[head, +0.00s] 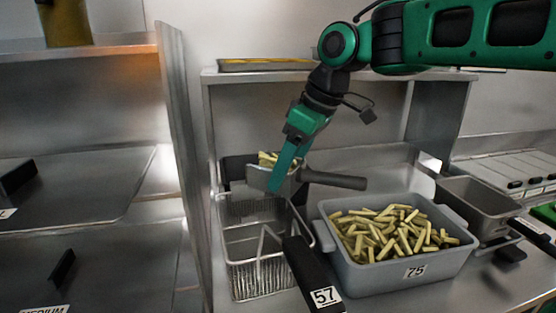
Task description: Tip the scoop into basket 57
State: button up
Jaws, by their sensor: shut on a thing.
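Basket 57 (259,275) is a wire frying basket with a black handle (311,272) labelled 57, at the lower middle of the head view. My gripper (277,181) is shut on the grey scoop (259,177), holding it above the far part of the basket. The scoop's dark handle (337,180) points to the right. Some pale fries (266,159) show at the scoop, behind my gripper; how many it holds is hidden. The near part of the basket shows no fries; its far part is partly covered by the scoop.
An empty metal pan (480,206) is further right. A tall metal partition (181,150) stands to the left. A shelf with a tray (265,65) is above, behind my arm.

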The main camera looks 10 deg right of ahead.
aim_at(273, 163)
jog(key=shift+w+d+f, duration=0.1)
jog(key=shift+w+f, duration=0.3)
jog(key=shift+f, duration=1.25)
jog(key=shift+w, duration=0.1)
jog(key=a+r+g+h, duration=0.1)
jog(key=w+a+r+g+h, duration=0.1)
jog(key=h, duration=0.1)
jog(key=shift+w+r+g, duration=0.2)
jog(key=shift+g, duration=0.1)
jog(key=shift+w+r+h, duration=0.15)
jog(key=shift+h, duration=0.15)
jog(key=shift+w+a+r+g+h, duration=0.1)
jog(key=shift+a+g+h, duration=0.2)
jog(key=shift+a+g, duration=0.15)
jog(key=shift+w+d, duration=0.2)
jog(key=shift+d, duration=0.05)
jog(key=shift+w+g, duration=0.15)
jog(key=shift+g, duration=0.1)
